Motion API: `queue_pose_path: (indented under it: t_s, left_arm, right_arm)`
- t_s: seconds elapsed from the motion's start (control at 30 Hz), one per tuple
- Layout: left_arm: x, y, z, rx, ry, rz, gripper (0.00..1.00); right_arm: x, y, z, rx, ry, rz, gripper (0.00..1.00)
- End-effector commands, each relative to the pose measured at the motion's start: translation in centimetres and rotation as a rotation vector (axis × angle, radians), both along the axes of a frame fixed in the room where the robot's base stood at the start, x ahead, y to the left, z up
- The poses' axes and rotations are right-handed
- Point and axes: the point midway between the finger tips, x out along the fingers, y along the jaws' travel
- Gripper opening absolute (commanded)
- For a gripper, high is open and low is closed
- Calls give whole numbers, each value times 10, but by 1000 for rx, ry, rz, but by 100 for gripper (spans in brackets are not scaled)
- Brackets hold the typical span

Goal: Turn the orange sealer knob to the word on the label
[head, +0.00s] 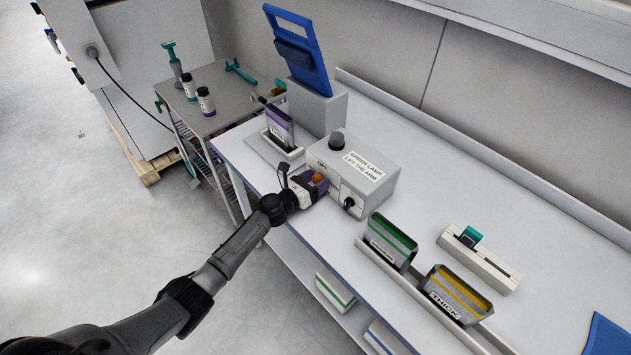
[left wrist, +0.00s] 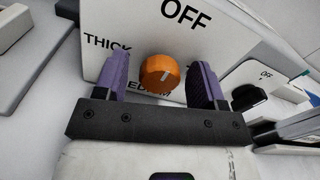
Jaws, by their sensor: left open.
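The orange knob (left wrist: 160,76) is on the sealer's pale front panel (left wrist: 215,40). Its white mark points up and slightly right, towards OFF. THICK is left of the knob; a partly covered word, apparently MEDIUM, is below, and the right-hand word is hidden by a finger. My left gripper (left wrist: 157,84) is open, its purple fingers on either side of the knob with gaps. In the head view my left gripper (head: 311,182) is at the front of the grey sealer box (head: 372,187). A yellow-striped pouch (head: 458,292) bears the label THICK. My right gripper is not in view.
A black knob (head: 349,203) marked OFF sits right of the orange one. The sealer's top has a dark round lamp (head: 337,140) and a "green lamp, lift the arm" sign. A green-striped pouch (head: 391,241) and a purple pouch (head: 280,128) stand nearby.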

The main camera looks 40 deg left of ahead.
Motion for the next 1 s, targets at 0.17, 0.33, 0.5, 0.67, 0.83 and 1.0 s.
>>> queue_pose_path:
  t_s: [0.17, 0.33, 0.5, 0.67, 0.83, 1.0]
  left_arm:
    - [0, 0, 0, 0, 0, 0, 64]
    - [0, 0, 0, 0, 0, 0, 53]
    - [0, 0, 0, 0, 0, 0, 37]
    - [0, 0, 0, 0, 0, 0, 22]
    - [0, 0, 0, 2, 0, 0, 15]
    - [0, 0, 0, 33, -6, 0, 15]
  right_arm:
    - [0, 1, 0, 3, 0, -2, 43]
    - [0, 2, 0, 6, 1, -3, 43]
    - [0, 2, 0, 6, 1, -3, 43]
    - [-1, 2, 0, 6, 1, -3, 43]
    - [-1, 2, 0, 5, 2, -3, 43]
    - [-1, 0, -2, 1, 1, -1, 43]
